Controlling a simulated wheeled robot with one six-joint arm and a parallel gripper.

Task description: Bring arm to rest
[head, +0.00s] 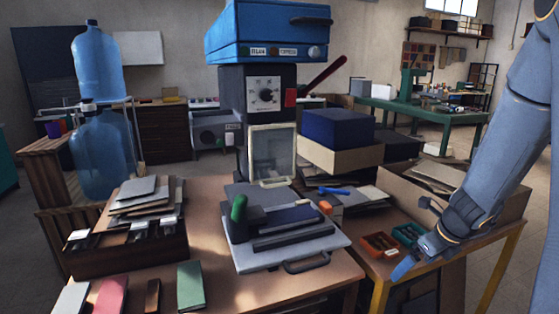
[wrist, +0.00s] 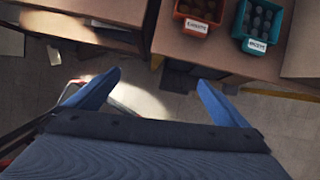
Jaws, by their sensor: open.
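My arm (head: 500,150) comes down the right side of the head view. My gripper (head: 405,268) is at its lower end, in front of the right table by two small bins. In the wrist view my gripper (wrist: 150,95) shows two blue fingers spread wide apart with nothing between them. Below the fingers I see the floor and table edges. The gripper looks empty and apart from the bins.
An orange bin (head: 380,245) and a teal bin (head: 408,235) sit on the right table (wrist: 225,65). A blue-topped press (head: 268,35) stands over the front table (head: 240,290). Colored covers (head: 190,285) lie at its front left. Water bottles (head: 98,60) stand at left.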

